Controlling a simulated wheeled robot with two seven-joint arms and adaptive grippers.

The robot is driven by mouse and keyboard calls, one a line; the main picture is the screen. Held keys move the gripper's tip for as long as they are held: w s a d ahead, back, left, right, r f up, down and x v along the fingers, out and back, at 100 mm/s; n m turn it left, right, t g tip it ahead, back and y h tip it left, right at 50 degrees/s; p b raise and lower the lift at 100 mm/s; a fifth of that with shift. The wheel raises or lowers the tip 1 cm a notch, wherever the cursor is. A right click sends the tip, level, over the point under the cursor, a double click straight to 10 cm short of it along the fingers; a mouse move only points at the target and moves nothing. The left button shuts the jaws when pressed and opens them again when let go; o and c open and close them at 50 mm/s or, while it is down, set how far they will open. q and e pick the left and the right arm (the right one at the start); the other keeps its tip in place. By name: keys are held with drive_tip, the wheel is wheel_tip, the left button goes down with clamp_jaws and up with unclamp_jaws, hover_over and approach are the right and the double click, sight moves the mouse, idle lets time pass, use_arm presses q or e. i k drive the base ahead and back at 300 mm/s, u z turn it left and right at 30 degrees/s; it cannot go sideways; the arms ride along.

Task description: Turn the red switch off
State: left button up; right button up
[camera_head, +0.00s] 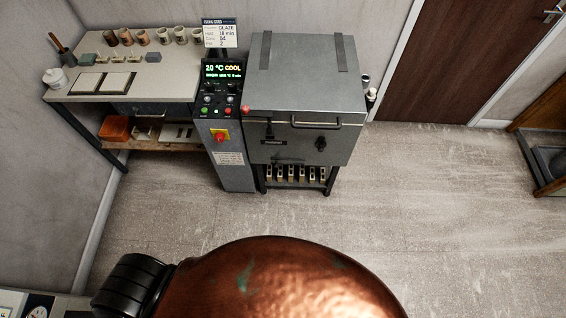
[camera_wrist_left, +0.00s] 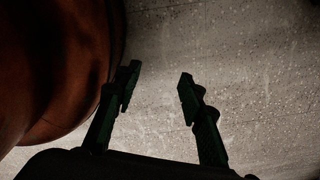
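The red switch (camera_head: 220,137) is a small red knob on a yellow plate. It sits on the front of a narrow grey control cabinet (camera_head: 233,175), below its row of small buttons. The knob's exact turn is too small to tell. The display (camera_head: 223,72) above is lit and reads 20 °C COOL. In the left wrist view my left gripper (camera_wrist_left: 157,85) is open and empty, its two dark fingers apart over bare floor. Neither gripper shows in the head view. The switch is far from everything of mine in view and does not show in the left wrist view.
A grey kiln (camera_head: 305,80) stands right of the cabinet, with a red lamp (camera_head: 246,109) at its corner. A worktable (camera_head: 175,92) with cups and tiles stands left. The floor (camera_head: 420,210) before them is clear. A wooden shelf (camera_head: 530,160) stands far right.

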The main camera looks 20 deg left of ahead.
sight(219, 138)
drive_tip(key=u, duration=1.25)
